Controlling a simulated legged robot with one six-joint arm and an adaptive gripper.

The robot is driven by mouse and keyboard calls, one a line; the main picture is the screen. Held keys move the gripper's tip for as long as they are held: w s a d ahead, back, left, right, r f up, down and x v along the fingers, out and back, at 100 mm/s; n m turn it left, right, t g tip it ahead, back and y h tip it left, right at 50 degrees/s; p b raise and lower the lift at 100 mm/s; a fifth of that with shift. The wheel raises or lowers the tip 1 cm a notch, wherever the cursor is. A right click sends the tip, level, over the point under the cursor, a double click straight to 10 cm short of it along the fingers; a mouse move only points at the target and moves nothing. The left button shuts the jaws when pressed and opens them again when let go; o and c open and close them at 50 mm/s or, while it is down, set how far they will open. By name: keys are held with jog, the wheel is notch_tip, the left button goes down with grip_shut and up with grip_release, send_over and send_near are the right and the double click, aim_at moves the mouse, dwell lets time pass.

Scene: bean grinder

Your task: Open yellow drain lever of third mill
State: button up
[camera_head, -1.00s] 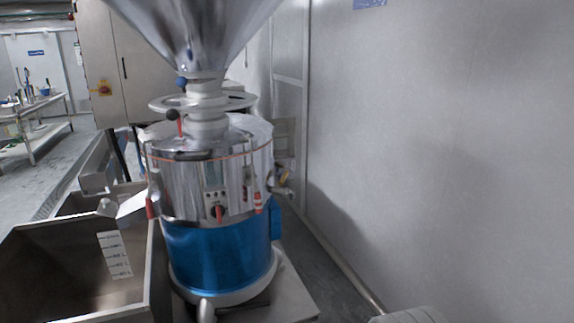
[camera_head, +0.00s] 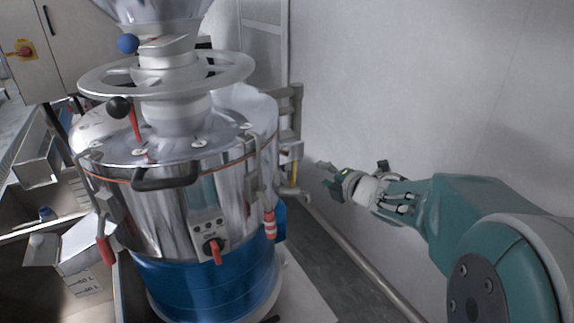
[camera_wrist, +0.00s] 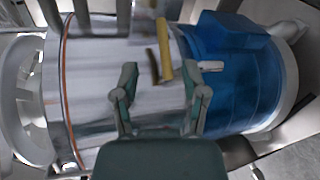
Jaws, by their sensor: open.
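The mill (camera_head: 150,215) has a shiny steel drum over a blue base and stands left of centre in the head view. Its yellow drain lever (camera_head: 295,151) shows as a small yellow piece at the drum's right side, beside a steel pipe. In the wrist view the yellow lever (camera_wrist: 164,50) runs nearly upright near the middle, close to the edge between steel and blue. My gripper (camera_head: 328,174) is open and empty, to the right of the lever and apart from it. In the wrist view, its fingers (camera_wrist: 168,75) are spread, with the lever appearing between and beyond them.
A red-handled clamp (camera_head: 269,222) hangs on the drum's front right, left of the lever. A grey wall (camera_head: 400,90) stands close on the right, with a pipe (camera_head: 360,262) along its foot. Steel bins (camera_head: 20,270) stand at the left.

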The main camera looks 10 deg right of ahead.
aim_at(294, 166)
jog(key=w+a+f, duration=0.1)
jog(key=w, duration=0.2)
jog(key=w+a+f+n+y, duration=0.1)
jog(key=w+a, duration=0.1)
jog(key=w, duration=0.1)
jog(key=w+a+f+n, duration=0.1)
jog(key=w+a+f, duration=0.1)
jog(key=w, duration=0.1)
jog(key=shift+w+a+g+y, duration=0.15)
jog(key=shift+a+g+y, duration=0.1)
jog(key=shift+g+y, duration=0.15)
grip_shut()
